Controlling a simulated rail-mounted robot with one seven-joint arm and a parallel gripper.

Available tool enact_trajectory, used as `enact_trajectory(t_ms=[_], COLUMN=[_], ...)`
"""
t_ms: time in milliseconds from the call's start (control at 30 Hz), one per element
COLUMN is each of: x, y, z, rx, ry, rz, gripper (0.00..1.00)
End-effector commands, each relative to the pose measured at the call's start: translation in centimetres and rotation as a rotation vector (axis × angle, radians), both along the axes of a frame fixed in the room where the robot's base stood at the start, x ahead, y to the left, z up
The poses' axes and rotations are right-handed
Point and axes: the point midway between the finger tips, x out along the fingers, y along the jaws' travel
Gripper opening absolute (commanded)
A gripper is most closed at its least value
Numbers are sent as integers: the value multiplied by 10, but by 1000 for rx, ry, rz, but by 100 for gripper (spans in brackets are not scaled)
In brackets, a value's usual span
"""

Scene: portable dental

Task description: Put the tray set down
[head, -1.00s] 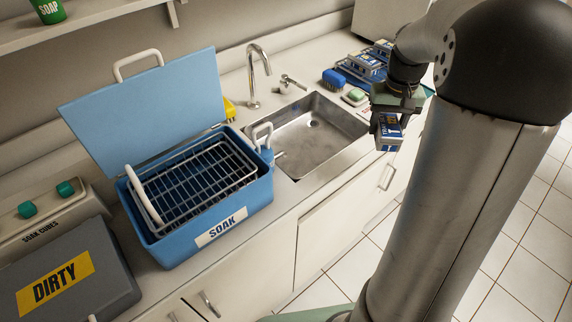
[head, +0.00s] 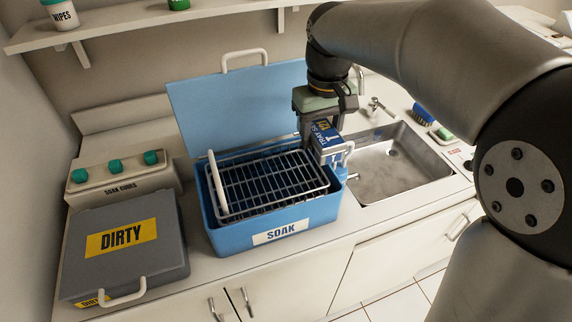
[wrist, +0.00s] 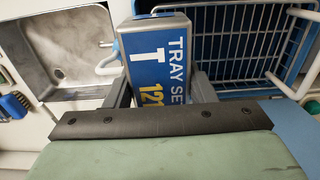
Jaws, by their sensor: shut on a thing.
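In the wrist view the tray set (wrist: 158,65) sits between the two fingers. It is held above the right end of the blue SOAK tub (head: 225,238), near the edge towards the sink. A wire basket (head: 262,182) with white handles sits in the tub, and the tub's lid (head: 235,105) stands open behind. I cannot tell how far the tray set is above the basket.
A steel sink (head: 400,172) lies right of the tub, with a tap partly hidden by my arm. A grey DIRTY case (head: 165,265) and the soak cubes box (head: 95,182) stand to the left. A shelf (head: 120,32) runs above.

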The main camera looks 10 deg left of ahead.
Motion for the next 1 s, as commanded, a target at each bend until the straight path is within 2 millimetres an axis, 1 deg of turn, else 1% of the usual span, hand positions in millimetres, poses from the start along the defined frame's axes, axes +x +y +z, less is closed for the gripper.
enact_trajectory(t_ms=[33,67,100,200,300,533,567,700,767,833,1000], x=[-3,-5,-7,-10,-12,-14,-15,-15,-15,-14,-14], y=[13,20,26,40,51,63,66,65,65,65,65], z=[-4,-7,-17,-36,-48,-64,-68,-90,-95,-98,-98], rx=[-2,-2,-3,-2,-1,-1,-1,-1,-1,0,1], ry=[3,3,4,3,2,1,2,2,1,0,-1], rz=[6,6,3,2,1,1,1,-2,-1,-1,-2], gripper=[20,20,20,20,20,20,20,20,20,20,20])
